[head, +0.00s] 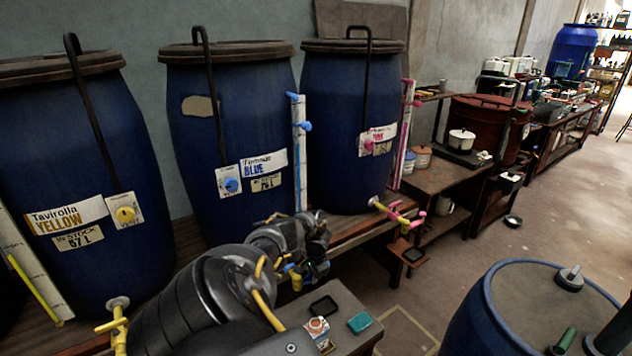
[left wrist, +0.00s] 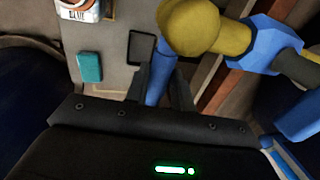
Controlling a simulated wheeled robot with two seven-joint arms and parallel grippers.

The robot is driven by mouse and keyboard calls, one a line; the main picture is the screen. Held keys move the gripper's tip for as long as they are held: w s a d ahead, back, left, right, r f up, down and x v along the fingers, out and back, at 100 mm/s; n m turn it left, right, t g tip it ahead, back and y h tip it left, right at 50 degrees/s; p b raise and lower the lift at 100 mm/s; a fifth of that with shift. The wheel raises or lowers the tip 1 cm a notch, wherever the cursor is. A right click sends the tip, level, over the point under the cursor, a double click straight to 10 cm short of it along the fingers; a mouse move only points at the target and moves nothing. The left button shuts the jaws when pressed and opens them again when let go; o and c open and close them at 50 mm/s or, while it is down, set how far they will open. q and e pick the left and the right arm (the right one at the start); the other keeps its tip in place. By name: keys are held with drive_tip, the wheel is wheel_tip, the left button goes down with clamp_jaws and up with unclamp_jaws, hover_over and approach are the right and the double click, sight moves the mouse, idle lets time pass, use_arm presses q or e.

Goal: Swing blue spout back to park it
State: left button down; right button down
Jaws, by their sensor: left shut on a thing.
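The blue vat (head: 235,125) is a dark blue drum with a label reading BLUE, a blue dial and a white level tube. It stands behind my left arm. In the left wrist view its tap has a yellow body (left wrist: 225,35), a blue collar (left wrist: 265,42) and a slim blue spout (left wrist: 158,85). My left gripper (left wrist: 162,92) has one dark finger on each side of the spout and is shut on it. In the head view my left gripper (head: 312,264) is in front of the vat's base, and my arm hides most of the tap. My right gripper is not in view.
The yellow vat (head: 80,170) and pink vat (head: 345,120) flank it; the pink tap (head: 400,213) sticks out at right. Below lies a grey stand with a black tray (head: 323,306) and teal block (head: 360,322). A blue drum (head: 470,320) stands at front right.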

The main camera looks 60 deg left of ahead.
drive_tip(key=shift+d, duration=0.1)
use_arm(q)
drive_tip(key=c, duration=1.5)
unclamp_jaws()
drive_tip(key=o, duration=0.3)
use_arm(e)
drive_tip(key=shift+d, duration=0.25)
use_arm(q)
wheel_tip(320, 180, up, 11)
drive_tip(key=d+p, duration=0.2)
drive_tip(key=p, duration=0.1)
drive_tip(key=shift+f, duration=0.2)
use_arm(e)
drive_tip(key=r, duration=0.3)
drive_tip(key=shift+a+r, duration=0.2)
use_arm(q)
drive_tip(key=shift+w, duration=0.1)
